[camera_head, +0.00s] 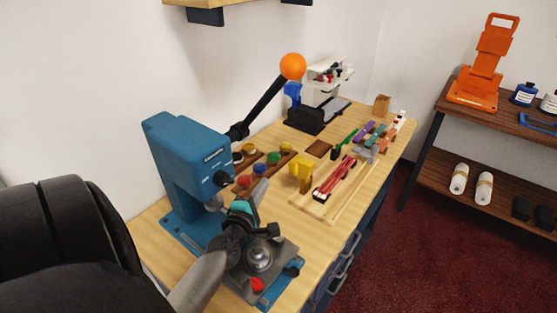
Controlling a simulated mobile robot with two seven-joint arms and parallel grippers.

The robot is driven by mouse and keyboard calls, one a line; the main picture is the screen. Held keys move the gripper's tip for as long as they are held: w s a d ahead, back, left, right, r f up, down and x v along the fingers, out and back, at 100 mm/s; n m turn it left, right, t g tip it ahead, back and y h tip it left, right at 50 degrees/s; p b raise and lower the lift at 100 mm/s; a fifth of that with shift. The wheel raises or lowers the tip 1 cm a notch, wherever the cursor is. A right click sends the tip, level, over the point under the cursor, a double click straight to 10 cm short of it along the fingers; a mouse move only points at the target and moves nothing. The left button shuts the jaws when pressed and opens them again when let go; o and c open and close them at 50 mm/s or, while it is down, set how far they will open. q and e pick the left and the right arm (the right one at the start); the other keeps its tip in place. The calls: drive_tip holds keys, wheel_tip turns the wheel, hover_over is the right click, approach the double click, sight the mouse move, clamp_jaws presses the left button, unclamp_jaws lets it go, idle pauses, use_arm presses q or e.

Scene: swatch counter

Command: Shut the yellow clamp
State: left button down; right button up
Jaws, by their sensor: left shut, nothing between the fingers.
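The yellow clamp (301,174) stands upright on the wooden counter, right of the blue press and beside a shallow wooden tray. It is small in the view, and I cannot tell how far its jaws are apart. My left gripper (262,187) reaches up from the lower left, in front of the blue press. Its fingers are shut and empty, left of the clamp and apart from it in the picture. My right gripper is not in view.
The blue press (187,150) has a long black lever with an orange ball (292,66). Small coloured pots (259,168) sit behind my gripper. A red tool (335,178) lies in the tray right of the clamp.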

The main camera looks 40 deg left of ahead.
sight(304, 171)
use_arm(q)
drive_tip(key=shift+d, duration=0.1)
drive_tip(key=shift+w+a, duration=0.25)
drive_tip(key=shift+w, duration=0.25)
drive_tip(key=b+x, duration=0.2)
drive_tip(key=x, duration=0.7)
drive_tip(key=d+p, duration=0.1)
drive_tip(key=d+r+p, duration=0.1)
drive_tip(key=d, duration=0.1)
drive_tip(key=shift+w, duration=0.1)
drive_tip(key=shift+d, duration=0.45)
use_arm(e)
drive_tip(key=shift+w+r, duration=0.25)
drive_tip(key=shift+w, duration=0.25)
use_arm(q)
drive_tip(key=shift+w, duration=0.15)
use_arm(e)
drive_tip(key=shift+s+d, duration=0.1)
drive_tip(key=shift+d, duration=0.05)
